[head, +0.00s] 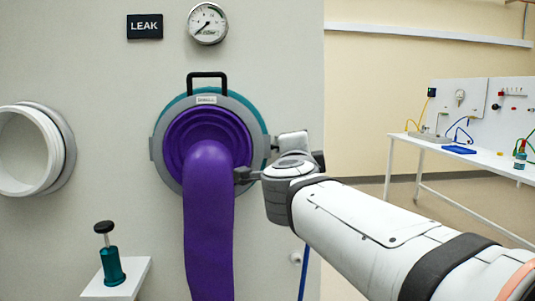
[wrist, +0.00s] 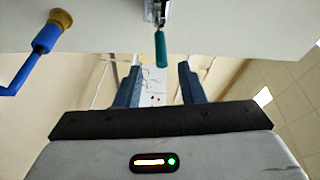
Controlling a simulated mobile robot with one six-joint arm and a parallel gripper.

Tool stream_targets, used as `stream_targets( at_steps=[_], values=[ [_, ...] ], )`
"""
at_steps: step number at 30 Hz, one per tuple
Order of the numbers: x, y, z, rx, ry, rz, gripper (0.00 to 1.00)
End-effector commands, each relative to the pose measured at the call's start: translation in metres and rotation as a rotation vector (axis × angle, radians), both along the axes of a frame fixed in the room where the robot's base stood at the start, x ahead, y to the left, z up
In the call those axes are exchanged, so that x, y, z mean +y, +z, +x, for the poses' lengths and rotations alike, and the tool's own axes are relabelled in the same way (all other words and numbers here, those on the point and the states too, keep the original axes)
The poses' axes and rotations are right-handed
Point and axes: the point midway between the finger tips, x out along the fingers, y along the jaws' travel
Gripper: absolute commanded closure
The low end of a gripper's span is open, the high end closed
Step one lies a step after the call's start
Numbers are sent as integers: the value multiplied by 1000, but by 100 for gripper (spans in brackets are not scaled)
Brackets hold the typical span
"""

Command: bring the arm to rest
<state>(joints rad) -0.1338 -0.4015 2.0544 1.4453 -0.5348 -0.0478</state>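My gripper (head: 290,167) is beside the right edge of the purple glove port in the head view. One dark finger points left toward the port's rim; whether it touches cannot be told. In the wrist view my gripper (wrist: 160,84) has its two blue-grey fingers well apart, with nothing between them. A teal handle (wrist: 160,48) on a metal fitting lies just beyond the fingertips, apart from them. The long purple glove (head: 209,220) hangs down out of the teal-and-grey port ring (head: 160,150).
A pale panel wall (head: 270,60) carries a gauge (head: 208,23), a LEAK sign (head: 145,26) and a white round port (head: 30,150). A small shelf (head: 135,275) holds a teal plunger-topped object (head: 111,262). A blue hose (wrist: 38,55) is near. A workbench (head: 480,158) stands far right.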

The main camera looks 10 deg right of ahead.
Motion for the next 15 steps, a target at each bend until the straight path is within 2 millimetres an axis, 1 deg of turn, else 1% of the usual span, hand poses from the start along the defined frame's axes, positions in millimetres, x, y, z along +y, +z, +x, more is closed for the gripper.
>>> stream_targets(
  at_steps=[8,11,15],
  values=[
    [-3,3,1,7,-9,-13,65],
    [-11,12,4,40,-42,-73,65],
    [-32,33,12,127,-115,-243,65]
  ],
)
